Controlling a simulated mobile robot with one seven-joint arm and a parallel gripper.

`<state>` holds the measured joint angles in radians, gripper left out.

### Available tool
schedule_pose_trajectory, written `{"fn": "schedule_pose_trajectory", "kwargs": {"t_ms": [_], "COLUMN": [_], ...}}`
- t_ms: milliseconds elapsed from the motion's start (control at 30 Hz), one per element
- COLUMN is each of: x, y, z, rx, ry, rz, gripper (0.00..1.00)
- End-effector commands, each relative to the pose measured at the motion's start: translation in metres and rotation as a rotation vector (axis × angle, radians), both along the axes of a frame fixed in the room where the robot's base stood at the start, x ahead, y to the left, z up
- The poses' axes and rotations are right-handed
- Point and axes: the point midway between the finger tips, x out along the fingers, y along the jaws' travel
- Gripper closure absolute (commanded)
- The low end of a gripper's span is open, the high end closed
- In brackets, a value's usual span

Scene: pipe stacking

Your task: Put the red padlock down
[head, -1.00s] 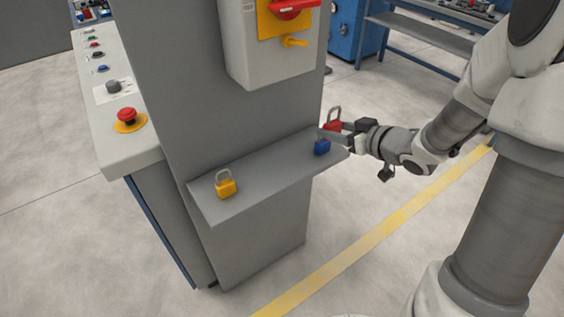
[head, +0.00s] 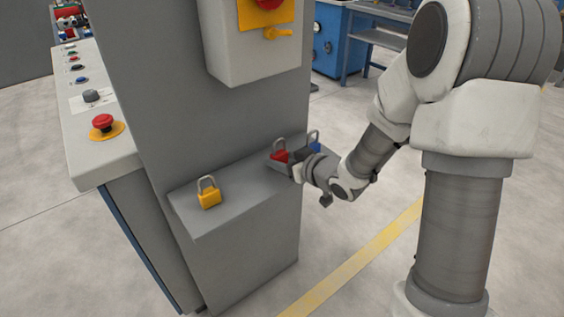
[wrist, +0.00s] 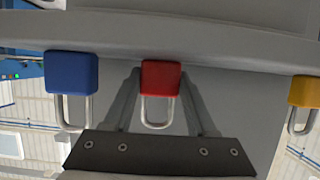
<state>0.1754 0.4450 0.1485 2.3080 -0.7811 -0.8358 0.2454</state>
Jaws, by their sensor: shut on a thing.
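The red padlock (head: 279,156) is upright, shackle up, low at the grey shelf (head: 236,205), between the blue padlock (head: 314,147) and the yellow padlock (head: 209,198). My gripper (head: 283,159) is shut on its body. In the wrist view, which is upside down, the red padlock (wrist: 160,79) sits between my two fingers, level with the blue padlock (wrist: 71,73) and the yellow padlock (wrist: 305,91). I cannot tell whether its underside touches the shelf.
A grey panel rises behind the shelf and carries a box (head: 252,60) with a red and yellow switch. A control desk (head: 95,150) with a red button stands to the left. The shelf is bare between the red and yellow padlocks.

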Motion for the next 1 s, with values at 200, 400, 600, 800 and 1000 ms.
{"fn": "schedule_pose_trajectory", "kwargs": {"t_ms": [200, 400, 600, 800, 1000], "x": [0.000, 0.000, 0.000, 0.000, -0.020], "y": [0.000, 0.000, 0.000, 0.000, -0.016], "z": [0.000, -0.001, -0.001, 0.002, 0.016], "rx": [0.001, 0.000, 0.000, 0.000, 0.000], "ry": [-0.002, -0.001, -0.001, -0.001, -0.001], "rz": [-0.001, -0.001, -0.001, -0.001, -0.005], "gripper": [1.00, 0.21, 0.13, 0.13, 0.13]}}
